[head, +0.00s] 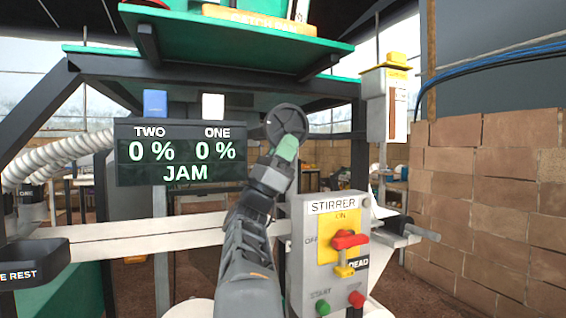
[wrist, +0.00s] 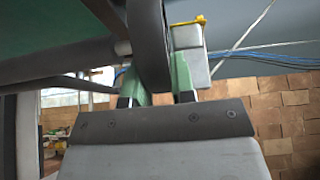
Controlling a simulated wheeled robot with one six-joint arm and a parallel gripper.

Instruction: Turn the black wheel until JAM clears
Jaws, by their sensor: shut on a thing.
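The black wheel (head: 286,124) is at the middle of the head view, below the green platform. My gripper (head: 287,148) reaches up to it from below. In the wrist view the wheel's dark rim (wrist: 147,45) passes between the green fingers of my gripper (wrist: 160,82), which is shut on it. The far side of the wheel is out of the wrist view. The display (head: 181,153) reads TWO 0 %, ONE 0 % and JAM.
A grey STIRRER box (head: 325,250) with a red switch handle (head: 350,240) and green and red buttons stands right of my arm. A white rail (head: 130,229) runs behind my arm. A brick wall (head: 490,200) is at right. The green platform (head: 235,38) hangs overhead.

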